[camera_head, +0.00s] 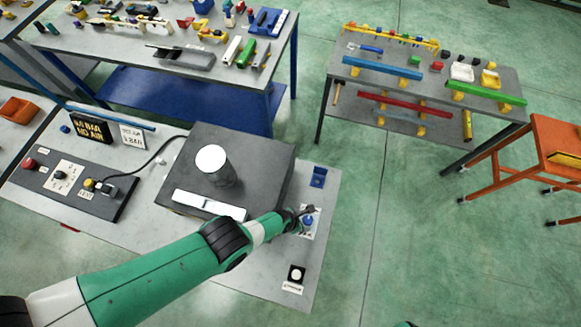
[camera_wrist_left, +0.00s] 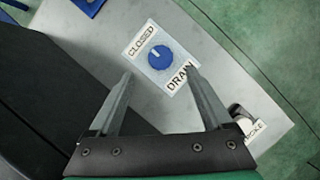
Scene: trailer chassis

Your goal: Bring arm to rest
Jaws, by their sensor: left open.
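My green left arm comes in from the left across the grey table in the head view, its left gripper (camera_head: 308,212) near the table's right side. In the left wrist view the left gripper (camera_wrist_left: 158,95) shows two grey fingers spread wide apart, with nothing between them. A blue knob (camera_wrist_left: 160,57) sits on a white plate lettered CLOSED and DRAIN, just beyond the fingertips and apart from them. In the head view this knob (camera_head: 308,220) is partly hidden by the gripper. My right gripper is not in view.
A dark box (camera_head: 250,160) with a white-topped cylinder (camera_head: 211,159) stands left of the gripper. A blue bracket (camera_head: 318,177) and a black-and-white button (camera_head: 296,274) lie beyond and in front of it. A control panel (camera_head: 75,180) is at left.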

